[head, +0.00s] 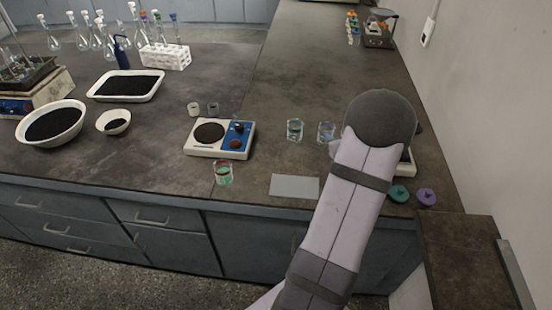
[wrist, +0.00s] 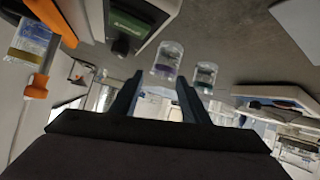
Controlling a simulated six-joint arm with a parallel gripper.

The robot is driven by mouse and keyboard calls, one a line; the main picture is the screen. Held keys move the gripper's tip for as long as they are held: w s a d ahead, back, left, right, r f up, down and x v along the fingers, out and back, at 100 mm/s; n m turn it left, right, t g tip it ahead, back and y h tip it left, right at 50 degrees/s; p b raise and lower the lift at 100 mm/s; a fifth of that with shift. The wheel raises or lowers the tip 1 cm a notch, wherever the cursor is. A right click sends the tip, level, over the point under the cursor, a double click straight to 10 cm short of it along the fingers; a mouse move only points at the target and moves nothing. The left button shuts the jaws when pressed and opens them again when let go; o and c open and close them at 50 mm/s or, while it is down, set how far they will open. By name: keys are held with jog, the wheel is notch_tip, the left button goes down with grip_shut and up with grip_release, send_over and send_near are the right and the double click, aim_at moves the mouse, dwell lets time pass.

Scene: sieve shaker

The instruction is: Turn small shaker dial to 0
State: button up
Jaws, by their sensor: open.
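A small white device, likely the small shaker, (head: 198,148) stands on the bench in the head view, left of my arm. It has a round black plate on its left and a blue panel on its right. The panel carries a dark blue dial (head: 238,128) and a dark reddish knob (head: 235,143); their markings are too small to read. My gripper (wrist: 158,88) is open and empty in the wrist view, apart from the dials. My own arm hides it in the head view.
Beakers (head: 295,129) (head: 326,132) stand between shaker and arm; a beaker of green liquid (head: 224,176) stands in front of the shaker. A grey sheet (head: 294,186) lies near the bench edge. A device with a green display (wrist: 133,24) shows in the wrist view.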

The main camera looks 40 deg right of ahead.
jog(key=shift+n+g+y, duration=0.4)
jog(key=shift+n+g, duration=0.5)
jog(key=w+a, duration=0.1)
jog(key=a, duration=0.2)
jog(key=w+a, duration=0.2)
jog(key=a, duration=0.1)
jog(key=w+a, duration=0.2)
jog(key=a, duration=0.1)
jog(key=shift+w+a+f+b, duration=0.15)
jog(key=shift+a+f+b, duration=0.1)
jog(key=shift+b, duration=0.15)
jog(key=shift+n+g+y, duration=0.6)
jog(key=shift+n+g, duration=0.2)
jog(key=shift+g, duration=0.1)
jog(key=a, duration=0.7)
jog(key=a+f, duration=0.1)
jog(key=a, duration=0.2)
jog(key=shift+w+a+f+b, duration=0.1)
jog(key=shift+w+a+b, duration=0.25)
jog(key=shift+a+b, duration=0.05)
